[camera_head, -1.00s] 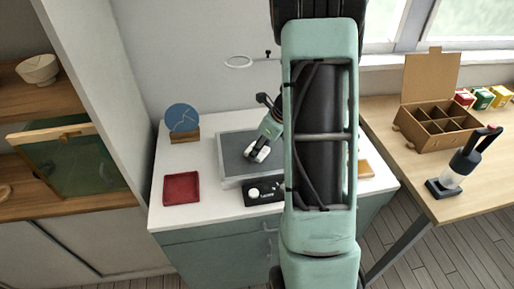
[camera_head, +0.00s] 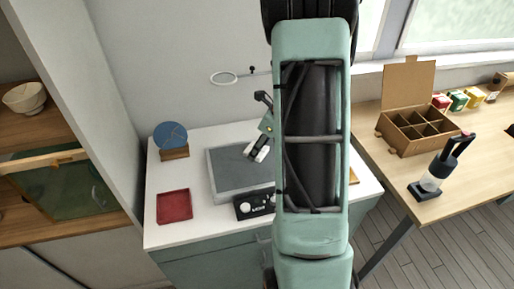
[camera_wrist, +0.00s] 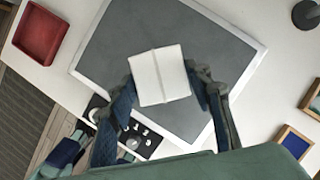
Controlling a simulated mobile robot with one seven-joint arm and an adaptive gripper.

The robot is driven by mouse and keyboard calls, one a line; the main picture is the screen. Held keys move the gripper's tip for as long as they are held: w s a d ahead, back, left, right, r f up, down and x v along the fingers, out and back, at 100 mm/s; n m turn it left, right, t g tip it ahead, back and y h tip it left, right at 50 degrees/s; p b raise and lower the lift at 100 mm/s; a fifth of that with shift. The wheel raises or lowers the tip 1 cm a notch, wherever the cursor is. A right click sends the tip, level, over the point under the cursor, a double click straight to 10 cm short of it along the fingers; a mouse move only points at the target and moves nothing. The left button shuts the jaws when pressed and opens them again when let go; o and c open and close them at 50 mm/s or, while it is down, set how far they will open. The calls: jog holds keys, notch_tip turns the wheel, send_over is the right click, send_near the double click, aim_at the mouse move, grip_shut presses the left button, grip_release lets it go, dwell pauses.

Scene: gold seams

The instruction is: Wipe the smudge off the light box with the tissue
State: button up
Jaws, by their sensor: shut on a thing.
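The light box (camera_head: 228,183) is a grey panel with a pale frame, lying on the white cabinet top. It also fills much of the wrist view (camera_wrist: 115,45). My gripper (camera_wrist: 167,88) is shut on the white folded tissue (camera_wrist: 160,74), which has a crease down its middle. In the head view the tissue (camera_head: 257,153) is over the far right part of the panel, and my arm hides the panel's right edge. I cannot tell whether the tissue touches the surface. I see no clear smudge; the tissue, gripper and arm cover part of the panel.
A black control block (camera_head: 254,205) with knobs sits at the box's front edge. A red tray (camera_head: 174,206) and a blue disc on a wooden stand (camera_head: 170,136) are to the left. A ring (camera_head: 223,78) projects from the wall behind. A divided cardboard box (camera_head: 408,132) stands on the right table.

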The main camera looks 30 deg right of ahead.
notch_tip(320, 180, up, 2)
jog(key=shift+p, duration=0.55)
dwell(0.3)
